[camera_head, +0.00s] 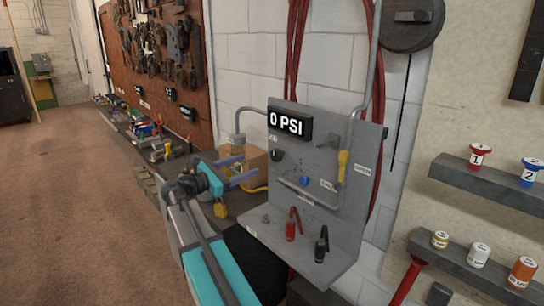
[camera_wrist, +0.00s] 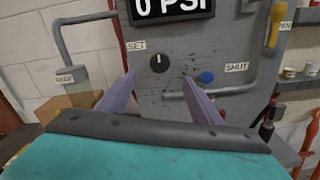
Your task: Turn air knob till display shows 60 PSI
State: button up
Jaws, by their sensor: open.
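The display (camera_head: 290,124) on the grey panel reads "0 PSI"; its lower part also shows in the wrist view (camera_wrist: 172,8). A round black knob (camera_wrist: 159,63) with a white mark pointing up sits below the display, by a "SET" label (camera_wrist: 136,45). The knob also shows in the head view (camera_head: 277,155). My gripper (camera_head: 240,169) is open and empty, left of the panel. In the wrist view its two purple fingers (camera_wrist: 158,82) are spread, with the knob seen between their tips. The fingers appear apart from the knob.
A blue button (camera_wrist: 207,77) is right of the knob, near a "SHUT" label (camera_wrist: 236,67). A yellow-handled lever (camera_head: 343,165) hangs at the panel's right side. Red and black tools (camera_head: 290,228) stand on the lower ledge. A cardboard box (camera_head: 256,158) is behind my gripper.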

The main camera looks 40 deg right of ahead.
aim_at(274, 155)
jog(key=d+p, duration=0.1)
jog(key=d, duration=0.3)
jog(key=d+p, duration=0.2)
jog(key=d, duration=0.3)
jog(key=s+d+p, duration=0.1)
jog(key=d, duration=0.4)
jog(key=shift+a, duration=0.1)
jog(key=c, duration=1.1)
jog(key=shift+a+f, duration=0.1)
